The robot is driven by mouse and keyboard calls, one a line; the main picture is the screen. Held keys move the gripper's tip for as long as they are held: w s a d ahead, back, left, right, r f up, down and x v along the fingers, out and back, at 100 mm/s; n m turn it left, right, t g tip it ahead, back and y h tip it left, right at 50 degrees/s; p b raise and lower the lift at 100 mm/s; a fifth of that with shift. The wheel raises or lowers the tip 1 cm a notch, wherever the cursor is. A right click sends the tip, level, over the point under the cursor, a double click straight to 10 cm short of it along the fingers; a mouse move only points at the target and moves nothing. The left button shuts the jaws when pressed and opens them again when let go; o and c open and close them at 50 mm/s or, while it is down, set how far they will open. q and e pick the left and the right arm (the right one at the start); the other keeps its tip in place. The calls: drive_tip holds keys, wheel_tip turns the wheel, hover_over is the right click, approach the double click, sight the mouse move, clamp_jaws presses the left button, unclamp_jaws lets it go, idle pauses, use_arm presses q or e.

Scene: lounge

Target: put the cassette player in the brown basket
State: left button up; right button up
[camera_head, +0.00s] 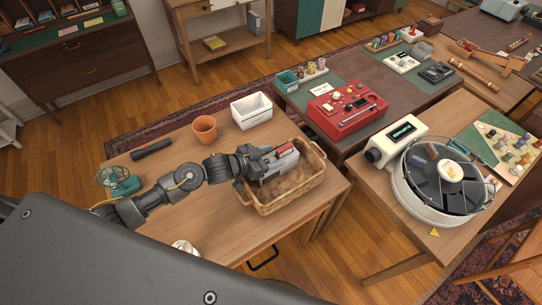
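The brown basket (305,181) is a wicker one with a pale brown lining, standing at the right end of the near wooden table. A grey boxy thing with a red strip, which looks like the cassette player (285,160), is at the basket's far left part, inside or just above its rim. My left gripper (262,167) reaches in from the left and is right against it. The fingers blend with the grey body, so I cannot see whether they are closed on it. My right gripper is not in view.
On the same table (190,215) are a terracotta pot (205,129), a white box (251,110), a dark elongated object (151,149) and a small teal fan (118,181). A red device (345,111) and a round white machine (443,180) stand on other tables.

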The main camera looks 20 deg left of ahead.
use_arm(q)
drive_tip(key=shift+o, duration=1.1)
drive_tip(key=shift+s+d+f, duration=0.15)
drive_tip(key=shift+s+f, duration=0.05)
drive_tip(key=shift+f, duration=0.25)
drive_tip(key=shift+o, duration=0.2)
drive_tip(key=shift+s+f, duration=0.1)
drive_tip(key=shift+w+r+p, duration=0.2)
drive_tip(key=shift+r+p, duration=0.1)
drive_tip(key=shift+r, duration=0.2)
drive_tip(key=shift+w+r+b+v, duration=0.1)
drive_tip(key=shift+r+b+v, duration=0.1)
drive_tip(key=shift+v, duration=1.85)
drive_tip(key=shift+w+r+b+v, duration=0.1)
drive_tip(key=shift+b+v, duration=0.05)
drive_tip(key=shift+v, duration=1.9)
drive_tip(key=shift+w+r+b+v, duration=0.1)
drive_tip(key=shift+r+b+v, duration=0.1)
drive_tip(key=shift+v, duration=1.85)
